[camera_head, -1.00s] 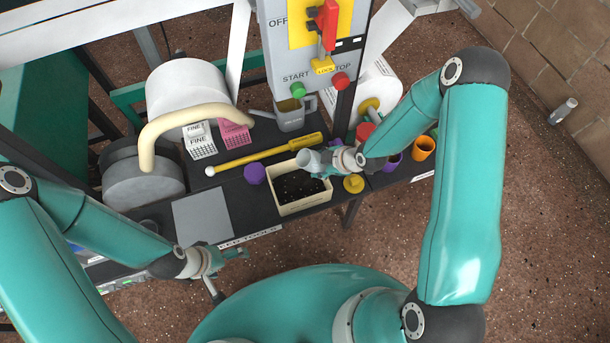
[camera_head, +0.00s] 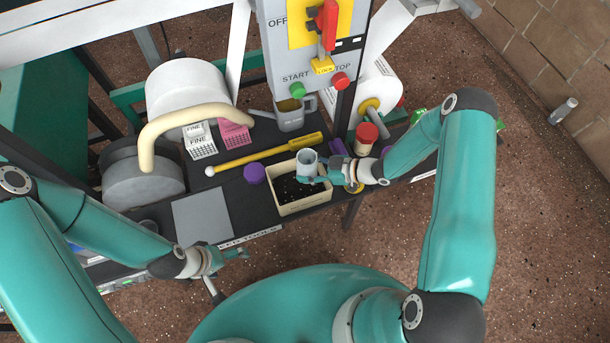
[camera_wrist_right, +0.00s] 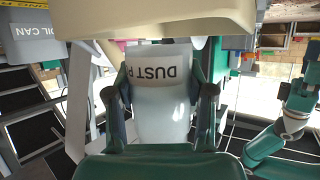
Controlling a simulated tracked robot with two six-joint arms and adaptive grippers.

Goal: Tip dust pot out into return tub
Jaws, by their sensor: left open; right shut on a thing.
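The dust pot (camera_head: 307,164), a pale grey cylinder, is held over the cream return tub (camera_head: 303,206). In the head view it looks about upright, with a round end facing up. My right gripper (camera_head: 317,176) is shut around it. In the right wrist view the pot (camera_wrist_right: 160,105) sits between both fingers, its "DUST P" lettering inverted in the picture. Dark specks cover the tub's floor; the pot's inside is too small to read. My left gripper (camera_head: 240,254) is open and empty, in front of the table, away from the tub.
A yellow-handled rod (camera_head: 265,153) lies behind the tub. A purple lidded pot (camera_head: 254,173) stands left of it, a red-capped jar (camera_head: 366,135) behind right. A grey plate (camera_head: 202,216) lies left. The control box (camera_head: 315,75) rises behind.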

